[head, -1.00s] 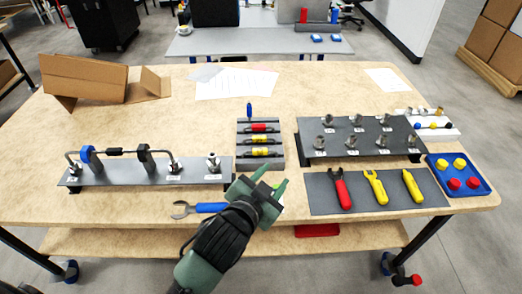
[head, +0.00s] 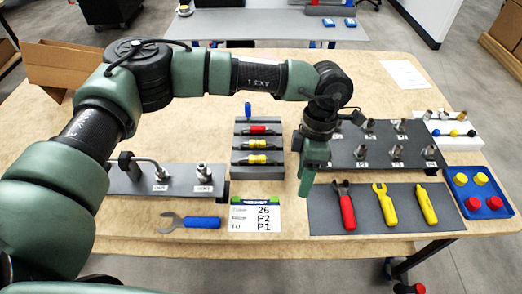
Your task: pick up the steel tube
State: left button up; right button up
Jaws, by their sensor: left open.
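A bent steel tube (head: 154,168) shows on the grey plate (head: 212,189) at the left of the table, running to a fitting near the label. My left gripper (head: 308,178) points down between the slotted rack and the tool mat, well to the right of the tube. It is open, with its fingers nearly in line with the view, and nothing shows in it. My right gripper is not in view.
A dark plate with several fittings (head: 350,157), a grey tool mat (head: 365,220) and a blue tray (head: 484,213) fill the right.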

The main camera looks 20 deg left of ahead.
aim_at(257, 157)
pick_arm(q)
jog(key=w+a+r+n+t+y, duration=0.1)
jog(key=w+a+r+y, duration=0.4)
jog(key=a, duration=0.5)
jog(key=shift+h, duration=0.6)
jog(key=f, duration=0.2)
jog(key=w+a+f+p, duration=0.1)
jog(key=f, duration=0.2)
jog(key=a+f+p, duration=0.1)
jog(key=f, duration=0.1)
jog(key=shift+w+a+f, duration=0.15)
jog(key=shift+a+f, duration=0.05)
jog(key=shift+f, duration=0.1)
grip_shut()
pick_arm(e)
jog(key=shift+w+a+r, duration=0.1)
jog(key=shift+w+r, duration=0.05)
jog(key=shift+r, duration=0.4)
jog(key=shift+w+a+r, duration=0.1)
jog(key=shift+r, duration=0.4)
